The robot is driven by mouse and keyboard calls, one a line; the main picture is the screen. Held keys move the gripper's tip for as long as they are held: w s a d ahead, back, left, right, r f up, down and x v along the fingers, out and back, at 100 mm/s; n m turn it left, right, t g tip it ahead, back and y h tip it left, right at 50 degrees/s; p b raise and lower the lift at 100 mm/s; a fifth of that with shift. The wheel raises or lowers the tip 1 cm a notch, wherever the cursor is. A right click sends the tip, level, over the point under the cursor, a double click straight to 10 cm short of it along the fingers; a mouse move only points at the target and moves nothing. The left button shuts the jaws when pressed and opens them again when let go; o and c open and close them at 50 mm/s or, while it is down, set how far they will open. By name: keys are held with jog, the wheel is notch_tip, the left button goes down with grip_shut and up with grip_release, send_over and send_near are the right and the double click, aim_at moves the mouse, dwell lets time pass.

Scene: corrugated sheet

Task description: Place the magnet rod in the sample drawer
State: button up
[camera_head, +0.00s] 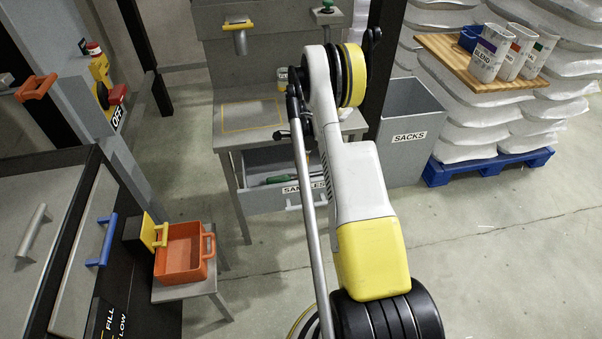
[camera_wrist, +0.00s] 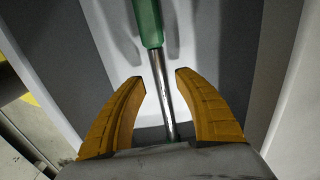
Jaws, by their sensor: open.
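The sample drawer (camera_head: 262,200), labelled SAMPLES, is pulled open below the grey bench. A green-handled rod (camera_head: 278,180), seemingly the magnet rod, lies inside it, partly hidden by my arm. In the wrist view the rod's green handle (camera_wrist: 148,22) points away from me, and its shiny metal shaft runs back between my fingers. My gripper (camera_wrist: 160,76) is open, with its two yellow fingers on either side of the shaft and gaps visible on both sides. In the head view my arm hides the gripper.
The grey bench top (camera_head: 232,135) with a yellow outlined square is above the drawer. A grey SACKS bin (camera_head: 405,150) stands to the right, near a pallet of white sacks. An orange tray (camera_head: 184,250) sits on a stool at the left. The floor in front is partly clear.

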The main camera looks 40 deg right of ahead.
jog(key=w+a+r+n+t+p, duration=0.15)
jog(key=a+r, duration=0.25)
jog(key=r, duration=0.6)
jog(key=a+r+n+g+p, duration=0.1)
jog(key=a+r+n, duration=0.25)
jog(key=r, duration=0.65)
jog(key=s+a+r+n+t+h, duration=0.1)
jog(key=s+a+r+n+t, duration=0.15)
jog(key=a+r+n, duration=0.65)
jog(key=s+a+r+n+t, duration=0.1)
jog(key=s+a+r+n, duration=0.2)
jog(key=s+a, duration=0.3)
jog(key=s+a+r+n+t, duration=0.1)
jog(key=s+a+r+n, duration=0.2)
jog(key=s+a, duration=0.3)
jog(key=s+a+r+n+t+y, duration=0.1)
jog(key=s+a+r+n+t, duration=0.1)
jog(key=s+a, duration=0.4)
jog(key=shift+s+a+r+n, duration=0.3)
jog(key=shift+a+r+n, duration=0.2)
jog(key=shift+n, duration=0.7)
